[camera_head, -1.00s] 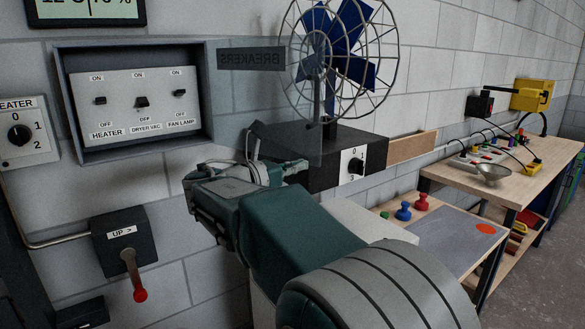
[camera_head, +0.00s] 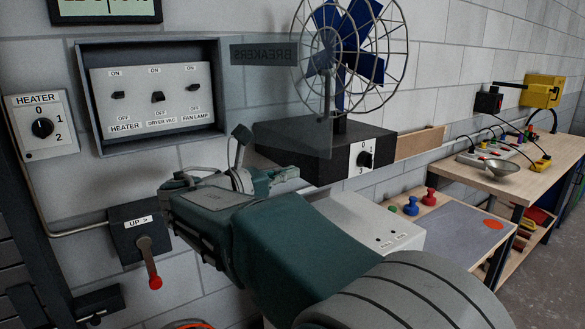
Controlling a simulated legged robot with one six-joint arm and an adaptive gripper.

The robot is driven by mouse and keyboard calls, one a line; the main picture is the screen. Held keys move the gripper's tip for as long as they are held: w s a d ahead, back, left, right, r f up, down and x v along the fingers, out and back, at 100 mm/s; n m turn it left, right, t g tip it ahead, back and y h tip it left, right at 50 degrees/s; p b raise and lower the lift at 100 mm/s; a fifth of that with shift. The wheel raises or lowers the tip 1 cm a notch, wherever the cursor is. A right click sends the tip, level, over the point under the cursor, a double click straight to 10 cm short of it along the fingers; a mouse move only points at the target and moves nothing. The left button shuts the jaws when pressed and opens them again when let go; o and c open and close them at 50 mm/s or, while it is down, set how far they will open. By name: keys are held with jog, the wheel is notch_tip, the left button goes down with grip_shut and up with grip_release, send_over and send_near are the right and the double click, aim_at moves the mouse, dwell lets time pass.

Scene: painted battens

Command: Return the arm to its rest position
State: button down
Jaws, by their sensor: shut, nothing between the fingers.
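My arm (camera_head: 290,240) reaches from the lower right toward the middle of the picture, its teal and grey links folded. My gripper (camera_head: 242,135) shows only in part behind the arm's far end, with a dark tip pointing up. It is shut and holds nothing that I can see. It appears in front of the wall, below the breaker box and left of the fan's base. The arm's links hide the rest of it.
The breaker box (camera_head: 88,105) has several switches, with its lid open. A heater dial (camera_head: 41,127) and an UP lever (camera_head: 150,262) are at left. The blue fan (camera_head: 345,55), a white box (camera_head: 375,225) and a workbench (camera_head: 510,185) are to the right.

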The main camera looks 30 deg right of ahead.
jog(key=s+a, duration=0.2)
jog(key=a, duration=0.5)
jog(key=s+d+f+m+y, duration=0.3)
jog(key=s+f+m+y, duration=0.4)
jog(key=f, duration=0.3)
jog(key=s+a+f+m+t+y, duration=0.4)
jog(key=s+a+f+m+y, duration=0.6)
jog(key=a+m, duration=0.2)
jog(key=shift+f+y, duration=0.25)
jog(key=shift+y, duration=0.15)
